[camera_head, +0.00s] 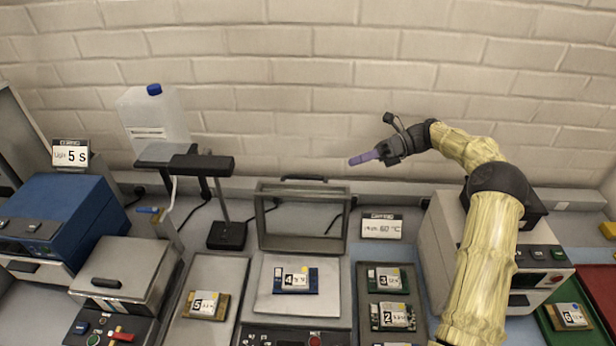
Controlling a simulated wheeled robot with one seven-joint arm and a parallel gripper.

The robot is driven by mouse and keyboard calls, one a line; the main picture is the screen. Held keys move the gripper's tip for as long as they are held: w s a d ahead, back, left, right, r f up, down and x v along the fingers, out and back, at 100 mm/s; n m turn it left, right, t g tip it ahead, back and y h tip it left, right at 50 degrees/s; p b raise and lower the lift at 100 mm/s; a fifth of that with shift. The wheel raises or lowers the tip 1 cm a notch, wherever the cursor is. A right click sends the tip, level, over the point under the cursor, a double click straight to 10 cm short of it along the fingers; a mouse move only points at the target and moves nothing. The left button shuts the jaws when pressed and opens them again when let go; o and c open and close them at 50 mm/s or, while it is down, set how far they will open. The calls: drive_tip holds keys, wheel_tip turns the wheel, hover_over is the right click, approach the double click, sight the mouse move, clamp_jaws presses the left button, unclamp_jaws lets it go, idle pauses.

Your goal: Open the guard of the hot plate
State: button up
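The hot plate (262,304) stands at the front middle, a pale flat plate with a control strip along its front. Its guard (261,222), a grey frame with a clear pane and a dark handle on its top edge, stands upright at the back of the plate, raised off it. A blue board marked 4 (290,279) lies on the plate. My gripper (354,162) is up in the air to the right of the guard, apart from it, pointing left. Its purple tip is seen from the side, so I cannot tell whether the fingers are apart.
A tray with board 5 (207,305) lies left of the hot plate. A dark tray with boards 3 (388,280) and 2 (393,317) lies right. A 60 °C sign (382,227) stands behind. A lidded grey box (124,275) and a black stand (227,235) are left.

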sight(308, 178)
drive_tip(key=shift+p+x, duration=1.85)
drive_tip(key=shift+x, duration=5.5)
drive_tip(key=shift+w+d, duration=0.1)
drive_tip(key=shift+d, duration=0.05)
clamp_jaws()
